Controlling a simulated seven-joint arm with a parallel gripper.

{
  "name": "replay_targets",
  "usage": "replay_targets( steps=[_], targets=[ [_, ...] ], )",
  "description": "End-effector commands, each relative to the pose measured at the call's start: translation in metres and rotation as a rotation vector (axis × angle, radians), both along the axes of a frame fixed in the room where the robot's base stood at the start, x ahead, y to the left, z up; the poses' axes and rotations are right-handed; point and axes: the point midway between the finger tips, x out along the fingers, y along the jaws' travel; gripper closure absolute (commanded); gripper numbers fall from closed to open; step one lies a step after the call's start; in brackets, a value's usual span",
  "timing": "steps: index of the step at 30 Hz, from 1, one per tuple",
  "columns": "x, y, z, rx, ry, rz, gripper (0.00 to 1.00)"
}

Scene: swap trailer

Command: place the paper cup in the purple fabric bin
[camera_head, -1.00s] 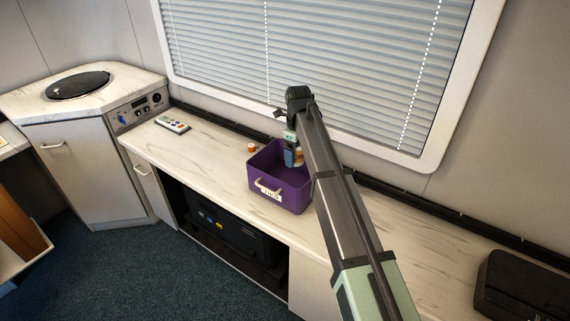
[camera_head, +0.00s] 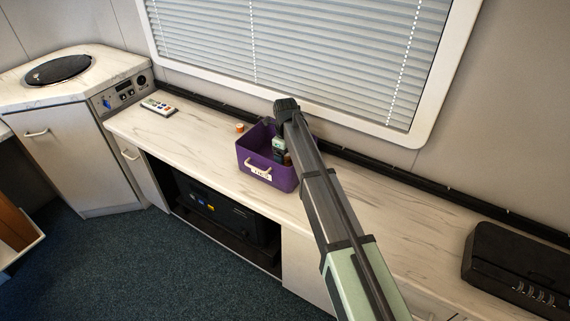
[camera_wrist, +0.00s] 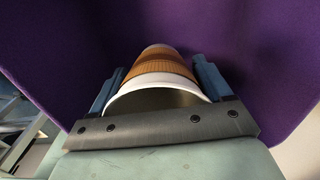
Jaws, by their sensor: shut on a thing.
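The purple fabric bin (camera_head: 282,178) stands on the counter below the window, with a pale handle and a label on its front. My gripper (camera_head: 281,150) reaches down inside the bin. In the wrist view the paper cup (camera_wrist: 162,72), white-rimmed with a brown ribbed sleeve, is between the two blue fingers of my gripper (camera_wrist: 155,88), which are shut on it. Purple fabric surrounds it there. In the head view the cup is mostly hidden by the arm and the bin wall. I cannot tell whether the cup touches the bin floor.
A small orange-and-white object (camera_head: 240,128) stands on the counter just behind the bin's left corner. A remote control (camera_head: 158,107) lies farther left. A black case (camera_head: 518,268) sits at the right. The counter between remote and bin is clear.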

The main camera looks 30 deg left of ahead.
Motion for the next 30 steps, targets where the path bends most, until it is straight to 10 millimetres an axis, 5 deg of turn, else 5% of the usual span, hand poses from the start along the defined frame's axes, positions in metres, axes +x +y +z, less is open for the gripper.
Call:
replay_targets(
  steps=[9,22,23,30],
  targets=[
    [0.000,0.000,-0.033,0.000,0.000,0.000,0.50],
    [0.000,0.000,-0.039,0.000,0.000,0.000,0.50],
    [0.000,0.000,-0.039,0.000,0.000,0.000,0.21],
    [0.000,0.000,-0.039,0.000,0.000,0.000,0.00]
  ],
)
